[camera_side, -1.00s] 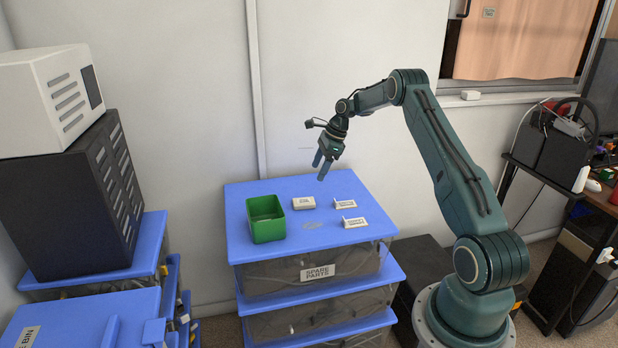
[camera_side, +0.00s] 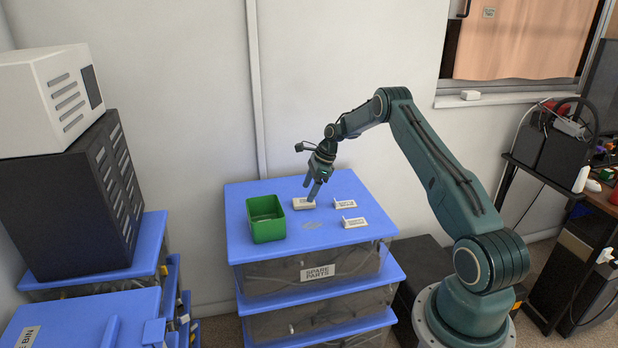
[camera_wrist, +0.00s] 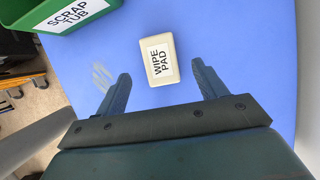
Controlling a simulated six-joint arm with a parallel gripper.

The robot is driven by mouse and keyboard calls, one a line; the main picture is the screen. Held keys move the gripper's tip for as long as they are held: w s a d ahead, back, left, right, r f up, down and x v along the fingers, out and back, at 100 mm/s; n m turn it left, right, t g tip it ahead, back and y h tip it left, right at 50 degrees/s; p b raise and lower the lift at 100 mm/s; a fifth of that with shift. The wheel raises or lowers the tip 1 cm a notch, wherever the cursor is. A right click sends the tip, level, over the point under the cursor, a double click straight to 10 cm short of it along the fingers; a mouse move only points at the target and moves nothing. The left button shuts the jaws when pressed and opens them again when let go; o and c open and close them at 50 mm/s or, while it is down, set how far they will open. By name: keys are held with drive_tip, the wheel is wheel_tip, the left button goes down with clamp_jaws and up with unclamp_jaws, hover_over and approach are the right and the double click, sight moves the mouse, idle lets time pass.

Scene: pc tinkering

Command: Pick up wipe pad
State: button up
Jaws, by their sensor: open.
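The wipe pad (camera_side: 304,204) is a small cream block on the blue lid of the storage drawers, just right of the green tub. In the wrist view the wipe pad (camera_wrist: 160,59) shows its label facing up, ahead of my fingers and roughly between their lines. My gripper (camera_side: 312,199) is low over the lid in the side view, at or just above the pad's right part. In the wrist view my gripper (camera_wrist: 160,84) is open, with a finger to each side and nothing between the tips. I cannot tell whether a finger touches the pad.
The green scrap tub (camera_side: 266,218) stands left of the pad; it also shows in the wrist view (camera_wrist: 70,14). Two small white labelled holders (camera_side: 350,222) lie at the right. The lid (camera_side: 290,250) is otherwise clear.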

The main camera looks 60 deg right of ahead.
sight(304, 201)
drive_tip(key=shift+x, duration=2.1)
drive_tip(key=c, duration=1.1)
